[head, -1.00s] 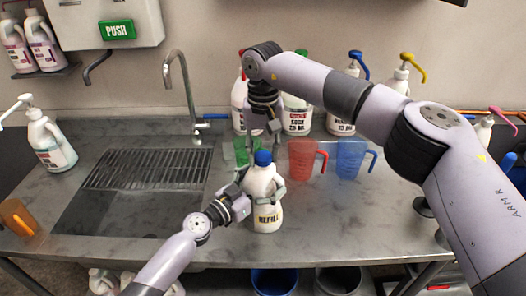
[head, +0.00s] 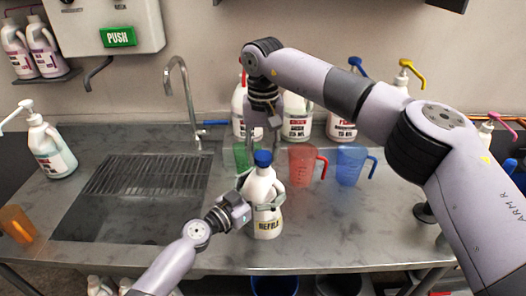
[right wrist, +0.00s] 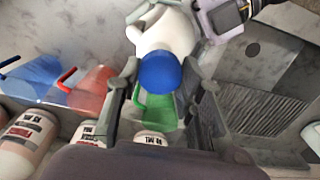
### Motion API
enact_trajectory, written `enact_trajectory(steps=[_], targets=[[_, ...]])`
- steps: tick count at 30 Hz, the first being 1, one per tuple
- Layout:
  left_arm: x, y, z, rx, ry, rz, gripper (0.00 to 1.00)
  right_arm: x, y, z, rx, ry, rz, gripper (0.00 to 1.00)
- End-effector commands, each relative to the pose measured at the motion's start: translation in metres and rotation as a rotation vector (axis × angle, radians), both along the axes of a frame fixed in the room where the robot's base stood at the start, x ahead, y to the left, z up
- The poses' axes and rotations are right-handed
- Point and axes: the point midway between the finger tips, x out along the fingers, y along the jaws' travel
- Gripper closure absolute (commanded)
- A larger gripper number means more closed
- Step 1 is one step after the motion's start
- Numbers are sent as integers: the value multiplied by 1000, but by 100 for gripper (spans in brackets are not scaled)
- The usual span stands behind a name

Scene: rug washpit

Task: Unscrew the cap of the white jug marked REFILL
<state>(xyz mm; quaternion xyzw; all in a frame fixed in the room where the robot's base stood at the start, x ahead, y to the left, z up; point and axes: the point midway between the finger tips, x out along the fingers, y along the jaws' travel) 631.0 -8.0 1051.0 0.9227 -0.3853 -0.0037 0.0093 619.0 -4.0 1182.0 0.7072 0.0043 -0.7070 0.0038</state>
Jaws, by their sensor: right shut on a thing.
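The white jug marked REFILL (head: 264,226) stands upright on the steel bench, label facing me. Its blue cap (head: 263,158) is at the top, and also shows in the right wrist view (right wrist: 160,72). My right gripper (head: 263,150) comes down from above with its fingers on either side of the cap, shut on it. I cannot tell whether the cap still sits on the neck. My left gripper (head: 262,198) reaches in from the left at mid-height, its fingers around the jug's body, and looks shut on it. The jug's handle side is partly hidden.
Green (right wrist: 157,108), red (head: 302,168) and blue (head: 350,165) measuring jugs stand close behind and to the right. Several pump bottles line the wall. A sink with a drain rack (head: 150,171) is on the left. The bench front right is clear.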

Motion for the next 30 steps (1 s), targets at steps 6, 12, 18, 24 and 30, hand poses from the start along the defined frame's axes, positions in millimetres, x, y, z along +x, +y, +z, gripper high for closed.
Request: enact_trajectory(steps=[6, 12, 18, 24, 30], targets=[[-1, -1, -2, 0, 6, -2, 89, 0, 0, 12, 0, -1, 0, 99], [-1, -1, -2, 0, 6, -2, 89, 0, 0, 37, 0, -1, 0, 99], [-1, 0, -2, 1, 5, -2, 89, 0, 0, 40, 0, 0, 0, 99], [-1, 0, -2, 0, 4, -1, 1, 0, 0, 40, 0, 0, 0, 99], [0, 0, -1, 0, 1, -1, 0, 0, 0, 40, 0, 0, 0, 99]])
